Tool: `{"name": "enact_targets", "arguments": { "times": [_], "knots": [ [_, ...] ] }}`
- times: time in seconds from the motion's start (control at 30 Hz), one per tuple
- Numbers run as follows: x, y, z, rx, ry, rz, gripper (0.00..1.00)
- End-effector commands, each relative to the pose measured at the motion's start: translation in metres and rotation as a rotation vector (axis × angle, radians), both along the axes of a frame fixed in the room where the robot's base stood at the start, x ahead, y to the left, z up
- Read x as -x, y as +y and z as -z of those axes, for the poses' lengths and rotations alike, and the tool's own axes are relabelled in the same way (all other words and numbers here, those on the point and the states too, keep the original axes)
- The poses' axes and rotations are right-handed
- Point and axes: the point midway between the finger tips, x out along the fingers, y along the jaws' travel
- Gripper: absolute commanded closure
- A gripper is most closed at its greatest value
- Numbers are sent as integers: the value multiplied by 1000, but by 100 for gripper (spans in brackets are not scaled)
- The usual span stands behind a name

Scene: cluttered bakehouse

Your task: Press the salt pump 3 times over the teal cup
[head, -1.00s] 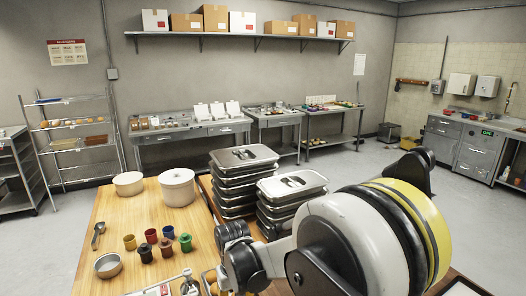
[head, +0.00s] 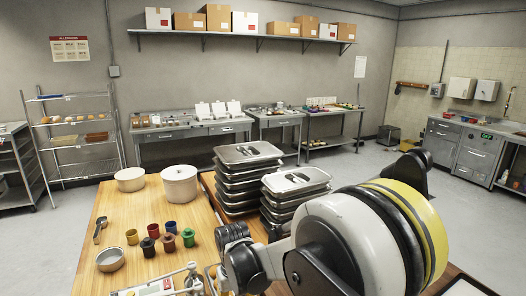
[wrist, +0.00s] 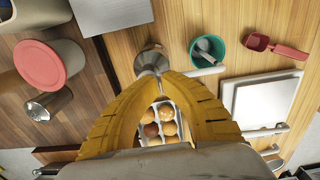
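In the wrist view, my gripper (wrist: 160,75) has two yellow fingers that arch together, their tips meeting with no clear gap. Just beyond the tips is a steel round-topped thing (wrist: 150,59), which looks like the salt pump. A pale spout-like bar (wrist: 206,71) reaches right from near the tips. The teal cup (wrist: 220,50) lies to the right of the tips, close above that bar in the picture, with a grey object inside it. The fingertips partly hide the pump, so contact is unclear. I cannot make out pump or teal cup in the head view.
An egg tray (wrist: 158,124) shows between my fingers. A red scoop (wrist: 270,45) and a white board (wrist: 262,100) lie right. A red-lidded container (wrist: 50,62) stands left.

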Motion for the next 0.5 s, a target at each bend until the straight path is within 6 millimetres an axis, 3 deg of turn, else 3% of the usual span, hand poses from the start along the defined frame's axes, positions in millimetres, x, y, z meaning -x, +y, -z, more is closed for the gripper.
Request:
{"name": "enact_targets", "arguments": {
  "times": [0.03,0.5],
  "knots": [
    [0,0,13,-1,0,0,100],
    [0,0,18,-1,0,-1,100]
  ]
}}
